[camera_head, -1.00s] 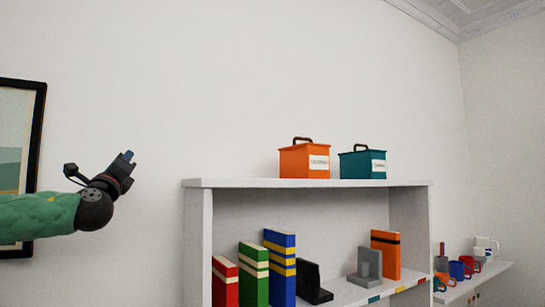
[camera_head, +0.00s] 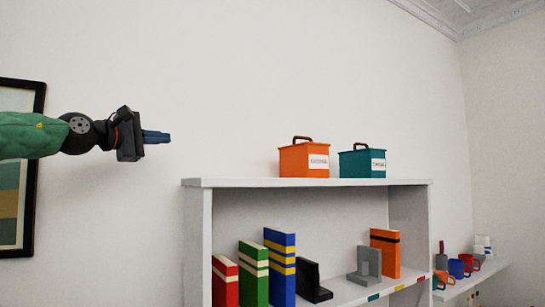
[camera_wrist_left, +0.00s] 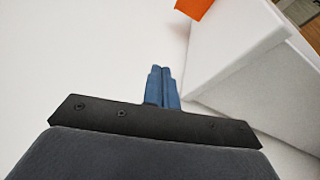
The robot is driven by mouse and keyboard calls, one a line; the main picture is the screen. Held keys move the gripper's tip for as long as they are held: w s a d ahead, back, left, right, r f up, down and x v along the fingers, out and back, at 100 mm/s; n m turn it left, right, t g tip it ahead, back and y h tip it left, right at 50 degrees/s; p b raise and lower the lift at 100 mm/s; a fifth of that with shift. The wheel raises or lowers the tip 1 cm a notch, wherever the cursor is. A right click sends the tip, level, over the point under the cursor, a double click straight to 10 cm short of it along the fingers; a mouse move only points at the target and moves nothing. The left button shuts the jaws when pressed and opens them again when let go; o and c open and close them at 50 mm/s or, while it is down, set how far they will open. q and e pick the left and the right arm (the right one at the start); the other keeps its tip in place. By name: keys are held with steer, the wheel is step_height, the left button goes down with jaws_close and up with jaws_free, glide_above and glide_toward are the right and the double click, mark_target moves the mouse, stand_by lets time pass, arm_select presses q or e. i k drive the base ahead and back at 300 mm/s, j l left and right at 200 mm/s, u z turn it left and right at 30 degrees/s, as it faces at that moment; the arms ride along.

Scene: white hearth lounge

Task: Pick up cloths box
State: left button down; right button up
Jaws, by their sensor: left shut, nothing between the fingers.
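Two lidded boxes with dark top handles stand on top of the white shelf unit in the head view. One is an orange box (camera_head: 304,160) with a white label, the other a teal box (camera_head: 362,163) with a white label. The label words are too small to read, so I cannot tell which is the cloths box. My left gripper (camera_head: 157,137) is shut and empty, left of the boxes and a little above the shelf top, pointing right. In the left wrist view its blue fingers (camera_wrist_left: 163,87) are together. An orange corner (camera_wrist_left: 194,6) shows at the top edge there. My right gripper is not in view.
The white shelf unit (camera_head: 307,184) holds upright books (camera_head: 279,268) and dark and grey bookends. A lower ledge at right carries several mugs (camera_head: 457,268). A framed picture (camera_head: 20,200) hangs at left. The wall between my gripper and the boxes is clear.

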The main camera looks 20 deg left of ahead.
mark_target(308, 161)
steer(key=i+l, duration=0.25)
steer(key=i, duration=0.2)
steer(key=i+l, duration=0.3)
steer(key=i, duration=0.2)
